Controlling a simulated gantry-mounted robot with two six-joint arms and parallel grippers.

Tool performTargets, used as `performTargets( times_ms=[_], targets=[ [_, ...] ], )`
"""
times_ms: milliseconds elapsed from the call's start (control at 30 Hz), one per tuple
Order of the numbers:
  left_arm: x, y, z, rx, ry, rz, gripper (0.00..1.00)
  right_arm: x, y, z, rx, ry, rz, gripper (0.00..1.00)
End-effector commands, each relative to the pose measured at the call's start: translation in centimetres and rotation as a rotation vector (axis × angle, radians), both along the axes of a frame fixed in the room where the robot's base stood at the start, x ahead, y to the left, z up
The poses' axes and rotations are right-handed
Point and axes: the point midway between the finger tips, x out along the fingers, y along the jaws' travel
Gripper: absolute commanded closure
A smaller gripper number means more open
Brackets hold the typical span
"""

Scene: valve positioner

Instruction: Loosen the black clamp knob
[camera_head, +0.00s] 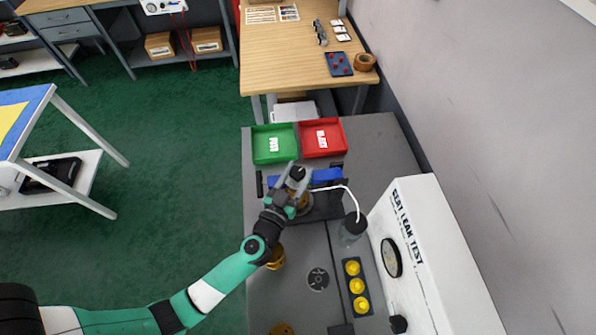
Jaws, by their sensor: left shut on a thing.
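My left gripper (293,178) reaches in from the lower left over the dark fixture with blue parts (328,176) on the grey bench. Its jaws are shut on the small black clamp knob (297,172), which shows only partly between the fingers. A brass-coloured part (303,203) sits under and beside the gripper in the fixture, partly hidden by it. My right gripper is not in view.
A green tray (258,158) and a red tray (341,124) stand just behind the fixture. A white leak test box (430,255) is at the right, with a thin white hose (343,188) nearby. The front bench is partly clear.

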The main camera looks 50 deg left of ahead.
Motion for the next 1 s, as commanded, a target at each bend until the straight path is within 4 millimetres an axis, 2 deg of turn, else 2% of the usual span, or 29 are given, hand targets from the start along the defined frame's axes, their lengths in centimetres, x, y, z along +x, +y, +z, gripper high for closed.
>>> performTargets(
  times_ms=[367,700,867,1000],
  targets=[
    [0.1,-0.1,-0.1,-0.004,0.012,0.104,1.00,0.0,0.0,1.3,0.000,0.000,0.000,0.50],
    [0.2,-0.2,0.1,-0.002,0.004,0.377,1.00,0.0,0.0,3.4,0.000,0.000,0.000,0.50],
    [0.3,-0.1,-0.2,-0.002,-0.002,0.532,1.00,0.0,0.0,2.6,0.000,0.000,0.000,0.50],
    [0.2,-0.1,-0.6,-0.002,-0.002,0.667,1.00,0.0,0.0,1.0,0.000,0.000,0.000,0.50]
  ],
)
